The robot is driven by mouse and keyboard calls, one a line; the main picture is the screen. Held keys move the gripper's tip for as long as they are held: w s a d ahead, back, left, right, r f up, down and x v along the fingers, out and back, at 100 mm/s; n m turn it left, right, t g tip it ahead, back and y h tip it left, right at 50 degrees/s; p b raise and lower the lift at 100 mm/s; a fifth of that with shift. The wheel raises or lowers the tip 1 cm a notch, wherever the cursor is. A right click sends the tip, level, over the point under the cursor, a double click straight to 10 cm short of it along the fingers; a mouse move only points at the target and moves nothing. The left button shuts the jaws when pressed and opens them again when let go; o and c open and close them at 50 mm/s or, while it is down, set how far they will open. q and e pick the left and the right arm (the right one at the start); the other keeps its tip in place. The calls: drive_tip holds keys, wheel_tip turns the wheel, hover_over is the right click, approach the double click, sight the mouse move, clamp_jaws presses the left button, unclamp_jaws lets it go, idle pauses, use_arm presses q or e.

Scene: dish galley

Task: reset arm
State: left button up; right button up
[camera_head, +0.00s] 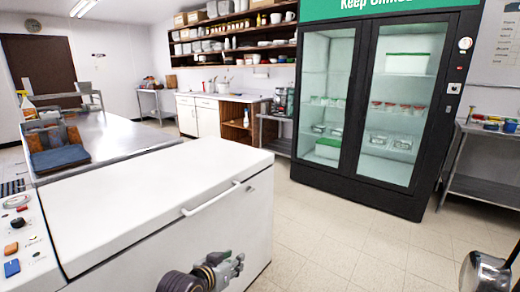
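My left gripper (230,266) shows at the bottom of the view, in front of the white chest's front face. Only its metal end and dark wrist are visible, and I cannot tell whether its fingers are open or shut. I see nothing clearly held in it.
A white chest with a lid (160,195) and bar handle (212,200) stands close in front. A steel table (115,138) lies behind it. A black glass-door fridge (372,190) stands right of centre. Tiled floor (330,235) is clear between chest and fridge. A side shelf (485,185) stands far right.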

use_arm(q)
drive_tip(key=s+a+f+g+b, duration=0.2)
drive_tip(key=s+a+f+g, duration=0.1)
drive_tip(key=s+f, duration=0.8)
drive_tip(key=s+a+f+n+g+y+b, duration=0.1)
drive_tip(key=s+a+f+g+b, duration=0.1)
drive_tip(key=s+f, duration=1)
wheel_tip(320, 180, down, 5)
drive_tip(key=shift+a+r+g+y, duration=0.1)
drive_tip(key=shift+a+g+y, duration=0.2)
drive_tip(key=shift+a+g, duration=0.15)
use_arm(e)
drive_tip(key=s+f, duration=0.3)
drive_tip(key=f, duration=0.3)
drive_tip(key=shift+f+g, duration=0.4)
drive_tip(key=shift+s+f, duration=0.1)
